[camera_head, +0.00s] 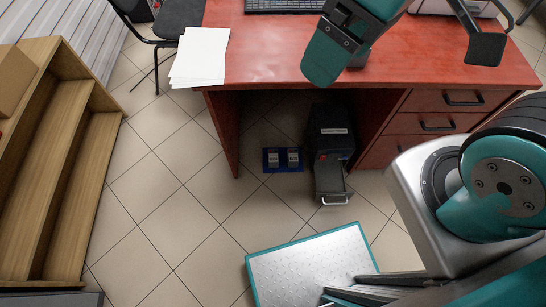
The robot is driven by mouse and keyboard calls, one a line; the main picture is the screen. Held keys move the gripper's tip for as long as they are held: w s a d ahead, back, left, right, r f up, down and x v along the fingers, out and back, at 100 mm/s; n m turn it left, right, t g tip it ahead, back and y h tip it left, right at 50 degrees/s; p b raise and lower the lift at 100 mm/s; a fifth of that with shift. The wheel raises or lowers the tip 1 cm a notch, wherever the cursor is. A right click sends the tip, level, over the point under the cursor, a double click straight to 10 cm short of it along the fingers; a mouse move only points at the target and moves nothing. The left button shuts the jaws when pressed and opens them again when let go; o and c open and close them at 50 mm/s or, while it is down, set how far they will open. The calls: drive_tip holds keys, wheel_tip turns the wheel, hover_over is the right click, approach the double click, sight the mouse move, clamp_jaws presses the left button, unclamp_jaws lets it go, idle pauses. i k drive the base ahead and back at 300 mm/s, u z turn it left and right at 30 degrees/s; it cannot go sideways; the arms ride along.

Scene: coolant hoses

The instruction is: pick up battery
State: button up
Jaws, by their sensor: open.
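No battery can be told for certain. Under the desk stands a black box-shaped unit (331,128) with a red spot on its front. A grey tray-like part with a pale handle (330,181) sticks out of its front, low near the floor. Left of it, a flat blue piece (283,167) with two small dark and pale blocks lies on the floor; they are too small to identify. My gripper (421,57) shows at the top, close to the camera, in front of the desk top. Its jaws are apart, with nothing seen between them.
The red-brown desk (265,65) carries white paper (202,54) and a keyboard (285,5). Drawers (438,124) stand right of the unit. A wooden shelf (48,165) is at left and a dark chair (176,20) at upper left. Tiled floor (185,205) is clear between shelf and desk.

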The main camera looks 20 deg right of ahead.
sight(274, 162)
drive_tip(key=k, duration=1.05)
drive_tip(key=u, duration=0.75)
drive_tip(key=i, duration=1.25)
drive_tip(key=z, duration=0.4)
